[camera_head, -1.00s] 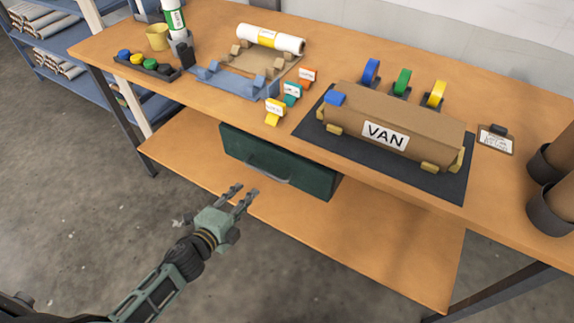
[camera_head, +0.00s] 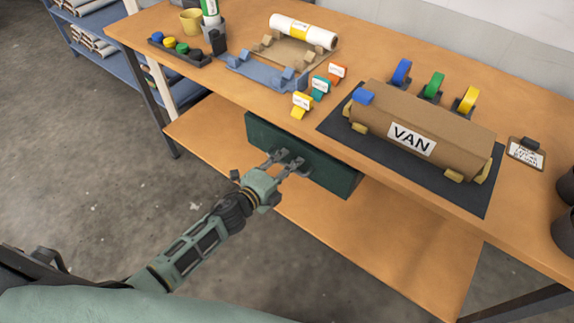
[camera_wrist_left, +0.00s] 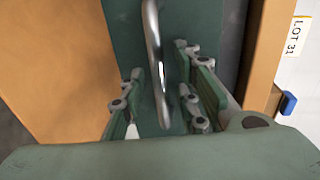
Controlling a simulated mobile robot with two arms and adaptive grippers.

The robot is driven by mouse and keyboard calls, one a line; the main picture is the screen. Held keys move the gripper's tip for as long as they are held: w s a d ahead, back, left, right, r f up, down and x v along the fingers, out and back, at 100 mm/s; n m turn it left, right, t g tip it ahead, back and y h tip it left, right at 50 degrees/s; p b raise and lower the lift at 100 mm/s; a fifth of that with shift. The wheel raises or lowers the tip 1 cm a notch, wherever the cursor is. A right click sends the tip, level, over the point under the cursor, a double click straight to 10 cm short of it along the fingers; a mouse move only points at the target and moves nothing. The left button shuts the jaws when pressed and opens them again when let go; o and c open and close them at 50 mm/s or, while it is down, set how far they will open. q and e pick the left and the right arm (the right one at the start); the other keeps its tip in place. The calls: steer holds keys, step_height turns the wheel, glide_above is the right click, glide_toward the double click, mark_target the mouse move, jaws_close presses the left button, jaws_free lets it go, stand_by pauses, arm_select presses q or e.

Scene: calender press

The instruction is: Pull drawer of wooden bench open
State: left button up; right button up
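The wooden bench (camera_head: 390,193) carries a dark green drawer (camera_head: 335,178) under its top. The drawer front also fills the middle of the left wrist view (camera_wrist_left: 180,15). Its curved metal handle (camera_wrist_left: 156,60) runs between the two fingers of my left gripper (camera_wrist_left: 165,98). The fingers are spread, with a visible gap on each side of the handle. In the head view my left gripper (camera_head: 286,160) is right in front of the drawer and hides most of the handle. My right gripper is in neither view.
On the bench top are a brown roll labelled VAN (camera_head: 440,135) on a dark mat (camera_head: 485,200), tape rolls, a blue cradle (camera_head: 250,75) and small coloured tags. A lower shelf (camera_head: 400,255) lies below the drawer. Shelving (camera_head: 90,45) stands at the left.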

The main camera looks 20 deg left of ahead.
arm_select(q)
jaws_close()
stand_by(0.5)
